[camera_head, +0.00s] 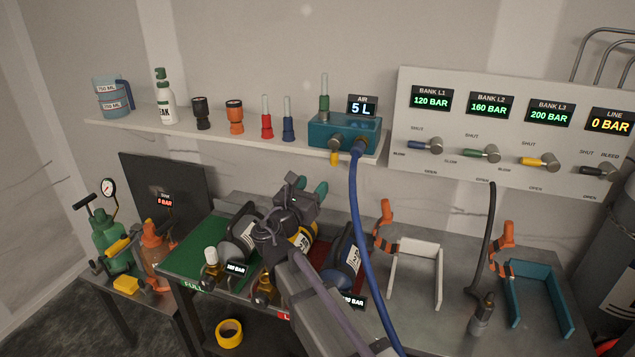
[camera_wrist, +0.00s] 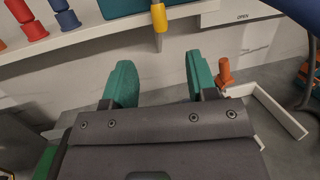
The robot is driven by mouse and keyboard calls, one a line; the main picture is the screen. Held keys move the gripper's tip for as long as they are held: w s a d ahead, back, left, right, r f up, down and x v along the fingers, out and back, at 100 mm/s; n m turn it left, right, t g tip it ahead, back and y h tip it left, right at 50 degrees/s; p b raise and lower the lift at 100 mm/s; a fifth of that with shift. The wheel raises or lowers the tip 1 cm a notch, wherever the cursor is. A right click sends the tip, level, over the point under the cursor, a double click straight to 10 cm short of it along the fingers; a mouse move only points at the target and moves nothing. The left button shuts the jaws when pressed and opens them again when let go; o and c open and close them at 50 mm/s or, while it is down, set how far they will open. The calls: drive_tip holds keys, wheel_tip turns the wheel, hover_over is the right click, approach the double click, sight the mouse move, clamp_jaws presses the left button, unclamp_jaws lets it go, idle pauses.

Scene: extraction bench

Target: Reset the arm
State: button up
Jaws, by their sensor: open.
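My gripper (camera_head: 309,186) is in the middle of the head view, above the bench and below the shelf. Its two green fingers point toward the back wall. In the wrist view my gripper (camera_wrist: 162,82) shows its fingers wide apart, with only wall and bench between them. It is open and empty. My arm hides part of the bench and the cylinders beneath it.
A shelf (camera_head: 150,127) holds a jug, a bottle, several fittings and a teal air box (camera_head: 330,132). A blue hose (camera_head: 362,230) hangs close right of my gripper. Cylinders lie below; a white bracket (camera_head: 425,246) and a teal bracket (camera_head: 515,292) stand right.

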drive_tip(key=s+d+f+m+g+y, duration=0.1)
drive_tip(key=s+d+f+m+g, duration=0.6)
drive_tip(key=m, duration=0.4)
drive_tip(key=s+d+f+m+g+y, duration=0.1)
drive_tip(key=s+d+f+m+g, duration=0.45)
drive_tip(key=f+m, duration=0.45)
drive_tip(key=s+d+f+m+g+y, duration=0.3)
drive_tip(key=s+d+m+g+y, duration=0.2)
drive_tip(key=s+d+m, duration=0.5)
drive_tip(key=shift+s+d+f+g+y, duration=0.15)
drive_tip(key=shift+d+g+y, duration=0.25)
drive_tip(key=shift+y, duration=0.5)
